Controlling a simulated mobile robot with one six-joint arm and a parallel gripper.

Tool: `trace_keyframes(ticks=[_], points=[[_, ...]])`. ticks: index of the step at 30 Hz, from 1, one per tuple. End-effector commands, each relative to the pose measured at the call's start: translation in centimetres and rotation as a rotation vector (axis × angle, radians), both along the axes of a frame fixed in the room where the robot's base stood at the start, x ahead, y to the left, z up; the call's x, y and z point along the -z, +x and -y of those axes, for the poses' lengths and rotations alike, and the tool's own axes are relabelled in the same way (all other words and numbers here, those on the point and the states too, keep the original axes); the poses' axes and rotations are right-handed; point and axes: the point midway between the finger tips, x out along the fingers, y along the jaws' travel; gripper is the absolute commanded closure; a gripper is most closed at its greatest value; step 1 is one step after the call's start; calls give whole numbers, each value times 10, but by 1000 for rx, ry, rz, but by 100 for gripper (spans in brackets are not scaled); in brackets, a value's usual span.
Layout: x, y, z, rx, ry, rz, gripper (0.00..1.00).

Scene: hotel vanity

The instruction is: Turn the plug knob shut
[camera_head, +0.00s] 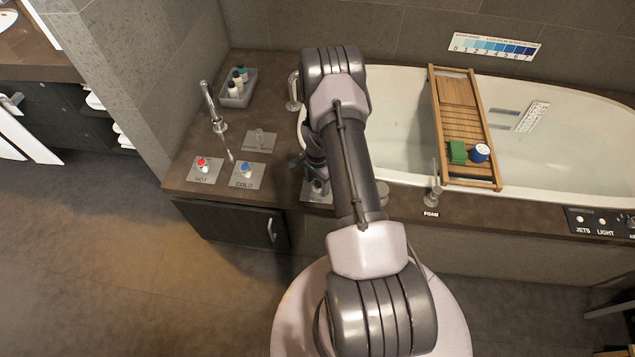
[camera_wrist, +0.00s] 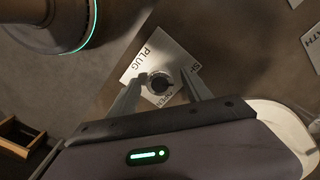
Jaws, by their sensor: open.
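The plug knob (camera_wrist: 160,84) is a small round metal knob on a pale plate (camera_wrist: 152,60) marked PLUG, with OPEN and part of another word showing. In the wrist view my gripper (camera_wrist: 165,76) is open, with one finger on either side of the knob. I cannot tell whether the fingers touch it. The knob's pointing direction is unclear. In the head view the knob (camera_head: 318,187) shows on the dark deck beside my arm, just below my gripper (camera_head: 314,168). My arm hides part of the plate.
HOT (camera_head: 201,164) and COLD (camera_head: 245,169) knobs and a tall faucet (camera_head: 212,106) stand to the left. A tray of bottles (camera_head: 238,90) sits behind. The bathtub (camera_head: 395,120), with a wooden caddy (camera_head: 474,174) across it, lies to the right. A FOAM knob (camera_head: 433,193) stands on the front rim.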

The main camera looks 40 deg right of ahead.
Motion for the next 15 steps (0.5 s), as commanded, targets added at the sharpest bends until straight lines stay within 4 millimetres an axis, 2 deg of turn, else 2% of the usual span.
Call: trace_keyframes(ticks=[2, 5, 12, 15], points=[[-7, 0, 0, 0, -1, 1, 43], [-29, 1, 0, 0, -1, 2, 43], [-111, 1, 1, 0, -2, 3, 43], [-139, 1, 0, 0, -2, 2, 43]])
